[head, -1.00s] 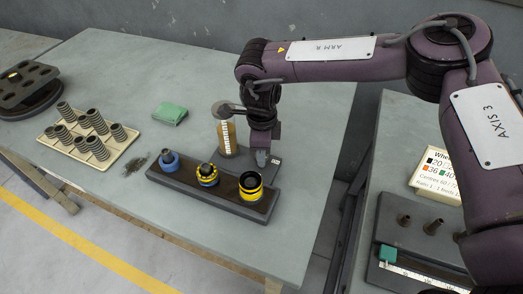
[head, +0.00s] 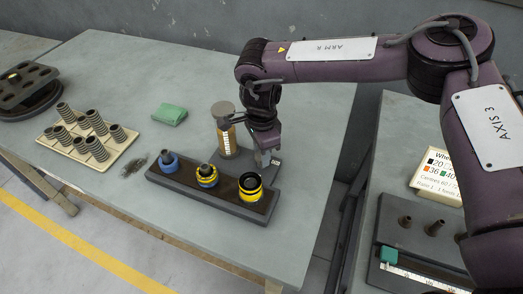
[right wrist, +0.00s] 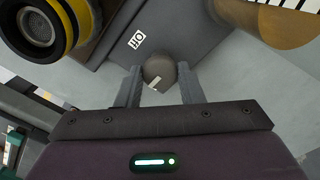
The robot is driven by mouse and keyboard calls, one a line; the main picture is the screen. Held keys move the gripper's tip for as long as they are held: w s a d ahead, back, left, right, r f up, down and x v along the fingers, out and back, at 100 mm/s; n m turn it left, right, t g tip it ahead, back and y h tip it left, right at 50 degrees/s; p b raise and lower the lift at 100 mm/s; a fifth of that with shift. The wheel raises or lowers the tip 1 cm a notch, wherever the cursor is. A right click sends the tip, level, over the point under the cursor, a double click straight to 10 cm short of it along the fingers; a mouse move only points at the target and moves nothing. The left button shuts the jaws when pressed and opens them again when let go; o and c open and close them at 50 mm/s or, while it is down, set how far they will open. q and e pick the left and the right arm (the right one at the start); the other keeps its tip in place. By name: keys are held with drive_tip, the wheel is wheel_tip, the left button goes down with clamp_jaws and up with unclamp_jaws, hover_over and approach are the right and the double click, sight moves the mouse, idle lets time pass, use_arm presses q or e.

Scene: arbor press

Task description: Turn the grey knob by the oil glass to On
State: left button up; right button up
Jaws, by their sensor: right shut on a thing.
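The grey round knob (right wrist: 158,72) shows in the right wrist view between the two fingers of my right gripper (right wrist: 158,84). The gripper is shut on it. A pale mark on the knob's face points down and slightly left in that view, away from the small white label (right wrist: 137,39) on the dark base. The label's wording is not clear to me. The oil glass (head: 227,140), an amber cylinder with a white scale and grey cap, stands just left of my right gripper (head: 263,158) in the head view. There the gripper hides the knob. My left gripper is not in view.
A dark block (head: 188,190) with blue-ringed and yellow-ringed fittings lies in front of the gripper. The table's right edge is close by.

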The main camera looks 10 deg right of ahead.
drive_tip(key=shift+w+r, duration=0.1)
drive_tip(key=o, duration=1)
drive_tip(key=shift+c, duration=0.2)
drive_tip(key=shift+r, duration=0.35)
wheel_tip(320, 180, up, 7)
drive_tip(key=shift+b, duration=0.85)
